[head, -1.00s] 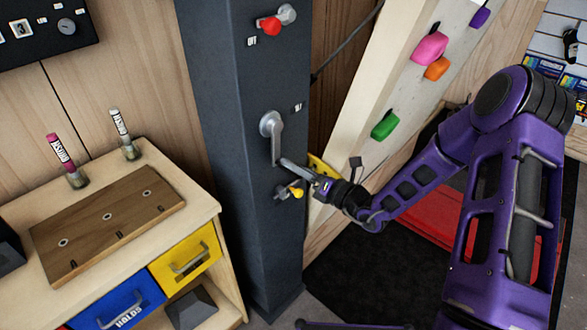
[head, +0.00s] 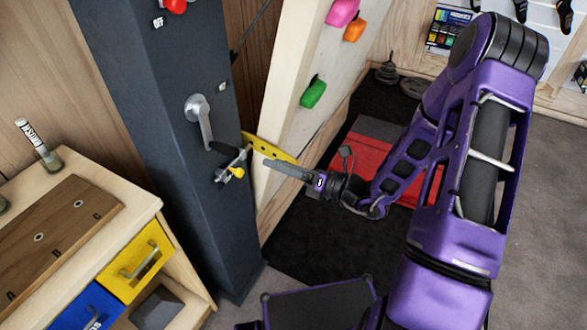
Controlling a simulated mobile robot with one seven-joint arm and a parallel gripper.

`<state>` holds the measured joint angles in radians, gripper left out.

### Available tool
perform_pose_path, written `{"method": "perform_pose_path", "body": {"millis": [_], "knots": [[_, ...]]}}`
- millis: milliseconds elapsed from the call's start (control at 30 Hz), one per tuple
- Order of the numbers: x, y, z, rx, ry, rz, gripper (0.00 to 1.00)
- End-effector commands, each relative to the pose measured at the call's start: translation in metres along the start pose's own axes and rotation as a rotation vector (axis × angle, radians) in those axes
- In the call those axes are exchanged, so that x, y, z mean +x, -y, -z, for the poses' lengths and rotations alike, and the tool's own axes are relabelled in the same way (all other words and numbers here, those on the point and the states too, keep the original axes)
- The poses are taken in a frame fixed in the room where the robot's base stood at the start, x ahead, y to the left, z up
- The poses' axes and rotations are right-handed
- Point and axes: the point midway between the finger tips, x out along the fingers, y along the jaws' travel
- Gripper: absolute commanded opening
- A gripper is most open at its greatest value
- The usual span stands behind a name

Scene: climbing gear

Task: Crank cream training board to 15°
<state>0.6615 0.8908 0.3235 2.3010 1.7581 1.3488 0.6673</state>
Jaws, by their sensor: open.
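The cream training board (head: 283,85) leans at the top centre, with coloured holds on its face. A silver crank (head: 199,118) is on the dark post (head: 130,105) left of it. Its arm hangs down and its dark grip (head: 224,149) points right. My gripper (head: 268,164) is open and empty, to the right of the grip and apart from it. It is in front of a yellow plate (head: 285,155) at the board's lower edge, perhaps an angle scale; its marks are unreadable.
A red knob (head: 176,5) is high on the post. A wooden bench (head: 140,205) with yellow and blue drawers stands at lower left. A red pad (head: 370,155) lies on the black mat (head: 290,240). Grey floor at right is clear.

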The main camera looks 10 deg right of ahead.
Motion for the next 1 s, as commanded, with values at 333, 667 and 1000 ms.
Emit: {"method": "perform_pose_path", "body": {"millis": [333, 667, 1000], "knots": [[-0.036, 0.0, 0.0, 0.0, 0.001, 0.0, 0.66], [-0.036, 0.0, 0.0, 0.001, 0.001, -0.001, 0.66], [-0.037, 0.013, 0.021, -0.138, -0.196, 0.009, 0.66]]}}
